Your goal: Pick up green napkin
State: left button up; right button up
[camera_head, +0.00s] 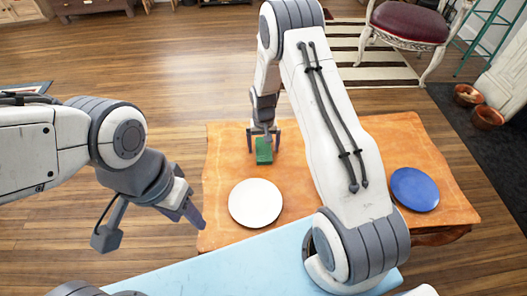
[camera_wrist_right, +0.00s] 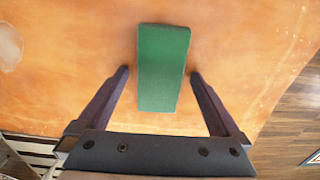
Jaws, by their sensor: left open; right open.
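The green napkin (camera_head: 263,151) is a small green rectangular piece on the orange wooden table (camera_head: 300,180), near its far edge. My right gripper (camera_head: 264,143) is just over it, open, with a finger on either side. In the right wrist view the napkin (camera_wrist_right: 162,68) lies ahead of and between the open fingers of my right gripper (camera_wrist_right: 159,75), with a gap on each side. My left gripper (camera_head: 150,225) is open and empty, left of the table.
A white plate (camera_head: 255,203) lies on the table nearer to me, and a blue plate (camera_head: 414,189) lies at its right. A light blue surface (camera_head: 210,275) is in front. A red-seated chair (camera_head: 410,20) and copper bowls (camera_head: 487,117) are beyond the table.

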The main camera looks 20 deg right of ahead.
jog(key=c, duration=1.3)
jog(key=shift+r, duration=0.1)
jog(key=shift+c, duration=0.2)
